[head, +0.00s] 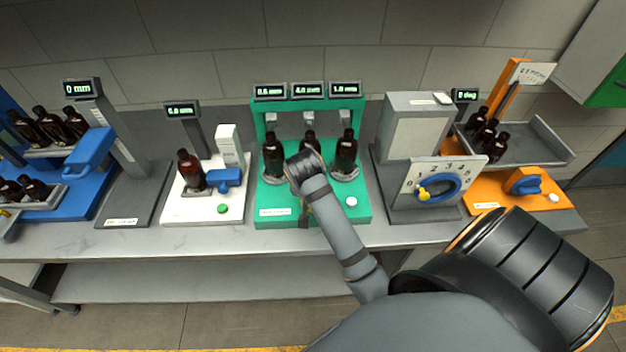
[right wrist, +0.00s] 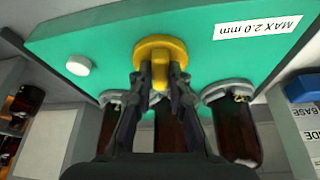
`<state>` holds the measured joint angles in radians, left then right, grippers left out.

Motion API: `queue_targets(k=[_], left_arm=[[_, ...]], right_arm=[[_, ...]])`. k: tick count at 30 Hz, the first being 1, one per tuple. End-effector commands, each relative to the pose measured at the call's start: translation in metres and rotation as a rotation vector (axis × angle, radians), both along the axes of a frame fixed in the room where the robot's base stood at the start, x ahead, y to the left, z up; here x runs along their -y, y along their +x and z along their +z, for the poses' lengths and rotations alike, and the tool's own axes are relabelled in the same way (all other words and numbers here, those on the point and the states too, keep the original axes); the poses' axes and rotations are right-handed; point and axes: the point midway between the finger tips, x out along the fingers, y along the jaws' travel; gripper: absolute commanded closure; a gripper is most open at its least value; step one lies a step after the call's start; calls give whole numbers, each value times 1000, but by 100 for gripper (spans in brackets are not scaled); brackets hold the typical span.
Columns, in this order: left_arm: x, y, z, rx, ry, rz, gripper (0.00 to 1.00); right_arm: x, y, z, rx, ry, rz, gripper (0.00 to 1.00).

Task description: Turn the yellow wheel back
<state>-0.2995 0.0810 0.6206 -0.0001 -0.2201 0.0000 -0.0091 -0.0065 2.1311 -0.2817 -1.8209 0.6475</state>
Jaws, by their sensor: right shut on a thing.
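The yellow wheel (right wrist: 150,50) sits on the front face of the green station, with a raised bar across its middle. My right gripper (right wrist: 158,78) is shut on that bar, one finger on each side. In the head view my right gripper (head: 304,217) is at the front of the green station (head: 271,197), and the wheel is hidden behind my arm there. Three amber bottles (head: 346,150) stand in the station under three small displays (head: 308,90); the middle one seems to read 4.0 mm. A label (right wrist: 258,27) reads MAX 2.0 mm. My left gripper is not in view.
A white button (head: 351,202) is on the green station beside the wheel. To the right stands a grey station with a blue dial (head: 448,187), then an orange one (head: 491,194). To the left are a white station (head: 180,212) and a blue one (head: 85,205).

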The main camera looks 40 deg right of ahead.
Motion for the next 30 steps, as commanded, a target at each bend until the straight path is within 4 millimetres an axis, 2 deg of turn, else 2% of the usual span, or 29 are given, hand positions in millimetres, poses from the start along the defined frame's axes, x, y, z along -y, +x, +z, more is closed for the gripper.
queue_targets(k=[1,3,12,21,30], left_arm=[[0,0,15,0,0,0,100],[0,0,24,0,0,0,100],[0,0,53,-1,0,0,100],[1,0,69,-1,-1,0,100],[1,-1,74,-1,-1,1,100]], right_arm=[[-2,-1,6,-7,5,-42,100],[-2,0,6,-7,3,-108,100],[-3,4,4,-5,-1,-392,100],[-4,8,2,-3,-2,-677,100],[-3,11,0,-2,-4,-959,100]])
